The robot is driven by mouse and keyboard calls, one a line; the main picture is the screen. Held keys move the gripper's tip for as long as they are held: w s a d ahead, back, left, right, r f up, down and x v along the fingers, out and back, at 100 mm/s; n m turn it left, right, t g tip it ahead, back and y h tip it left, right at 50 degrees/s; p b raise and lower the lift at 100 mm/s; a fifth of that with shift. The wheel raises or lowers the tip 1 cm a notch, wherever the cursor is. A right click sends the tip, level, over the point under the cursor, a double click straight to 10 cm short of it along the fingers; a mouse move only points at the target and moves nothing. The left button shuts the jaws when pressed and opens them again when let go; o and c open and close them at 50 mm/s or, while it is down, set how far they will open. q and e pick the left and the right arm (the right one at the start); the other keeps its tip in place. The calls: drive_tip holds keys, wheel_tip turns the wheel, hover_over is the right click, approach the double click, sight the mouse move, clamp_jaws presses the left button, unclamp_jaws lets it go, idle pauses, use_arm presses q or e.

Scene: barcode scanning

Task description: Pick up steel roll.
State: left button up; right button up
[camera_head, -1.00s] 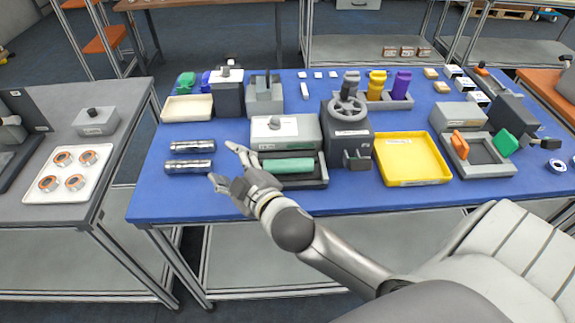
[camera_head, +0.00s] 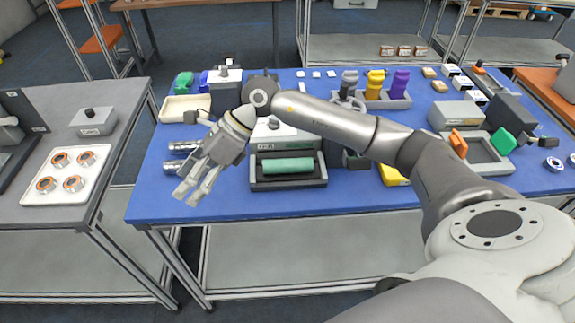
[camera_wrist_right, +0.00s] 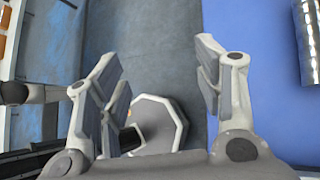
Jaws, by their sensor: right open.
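Two shiny steel rolls lie on the left part of the blue table, one behind the other. The rear roll (camera_head: 181,147) and the front roll (camera_head: 174,165) are partly hidden by my right gripper (camera_head: 190,196) in the head view. That gripper is open and empty, its fingers pointing down toward the front left, just in front of and to the right of the rolls. In the right wrist view, the open fingers (camera_wrist_right: 152,58) have nothing between them. A shiny steel roll (camera_wrist_right: 308,40) shows at the right edge there, outside the fingers. My left gripper is not in view.
A grey holder (camera_head: 262,184) with a green roll (camera_head: 287,166) stands right of the gripper. A cream tray (camera_head: 172,112) is behind the rolls. My right arm crosses above the table and hides most of a yellow tray (camera_head: 393,174). The front left corner is clear.

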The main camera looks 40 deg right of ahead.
drive_tip(key=w+d+f+h, duration=0.15)
drive_tip(key=d+h, duration=0.35)
drive_tip(key=d, duration=0.7)
drive_tip(key=g+h, duration=0.1)
drive_tip(key=h, duration=0.4)
approach(283, 161)
drive_tip(key=d, duration=0.1)
drive_tip(key=shift+w+d+f, duration=0.15)
drive_tip(key=shift+d+f, duration=0.05)
wheel_tip(283, 161, down, 4)
drive_tip(key=shift+a+f+p, duration=0.1)
drive_tip(key=shift+f+p, duration=0.15)
drive_tip(key=shift+p, duration=0.5)
drive_tip(key=shift+a+f+p, duration=0.15)
drive_tip(key=shift+f+p, duration=0.3)
drive_tip(key=shift+f, duration=0.1)
drive_tip(key=f, duration=0.1)
drive_tip(key=f+p, duration=0.1)
drive_tip(key=f, duration=0.1)
drive_tip(key=shift+a+f+p, duration=0.25)
drive_tip(key=shift+a+p, duration=0.05)
drive_tip(key=shift+p, duration=0.05)
drive_tip(key=shift+f, duration=0.45)
clamp_jaws()
drive_tip(key=shift+r, duration=0.1)
